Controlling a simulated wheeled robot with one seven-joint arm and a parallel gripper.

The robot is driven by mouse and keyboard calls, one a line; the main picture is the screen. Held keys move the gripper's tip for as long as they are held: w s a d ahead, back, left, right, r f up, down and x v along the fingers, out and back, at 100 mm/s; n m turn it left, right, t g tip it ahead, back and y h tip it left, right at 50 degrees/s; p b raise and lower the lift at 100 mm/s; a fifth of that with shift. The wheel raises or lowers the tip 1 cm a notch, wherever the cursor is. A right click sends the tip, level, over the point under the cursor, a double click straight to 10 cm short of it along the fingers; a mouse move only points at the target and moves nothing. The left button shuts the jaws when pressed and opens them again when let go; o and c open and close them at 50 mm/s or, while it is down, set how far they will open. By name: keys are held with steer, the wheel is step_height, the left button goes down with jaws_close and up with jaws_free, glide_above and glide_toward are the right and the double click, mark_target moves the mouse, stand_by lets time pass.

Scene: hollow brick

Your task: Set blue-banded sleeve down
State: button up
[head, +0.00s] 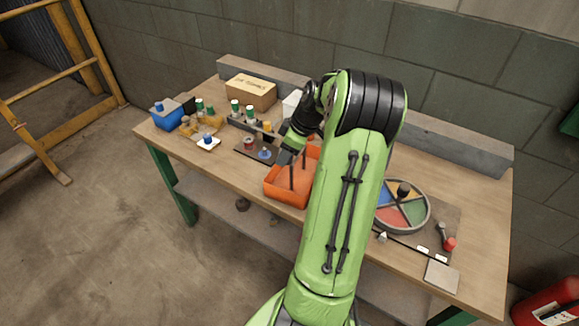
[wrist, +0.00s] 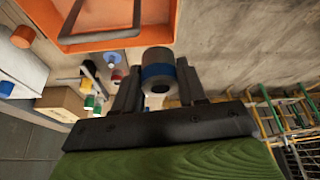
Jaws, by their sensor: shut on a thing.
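The blue-banded sleeve (wrist: 157,72) is a grey hollow cylinder with a blue band and a dark bore, seen in the wrist view. My gripper (wrist: 158,84) is shut on it, one dark finger on each side. In the head view my gripper (head: 287,154) is over the workbench at the left edge of the orange bin (head: 284,197), and the held sleeve cannot be made out there. The orange bin's rim also shows at the top of the wrist view (wrist: 118,41). I cannot tell the sleeve's height above the bench.
A dark board (head: 243,151) with a red-banded piece (head: 249,143) and a blue piece (head: 265,154) lies left of the bin. A rack of capped bottles (head: 250,113) and a cardboard box (head: 251,92) stand behind. A round sectored tray (head: 416,221) is at right.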

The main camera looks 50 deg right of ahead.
step_height(320, 180, down, 4)
steer(key=shift+r+b, duration=0.15)
steer(key=shift+b, duration=0.2)
steer(key=shift+f+b, duration=0.5)
steer(key=shift+f, duration=0.1)
steer(key=o, duration=1.1)
steer(key=shift+r, duration=0.15)
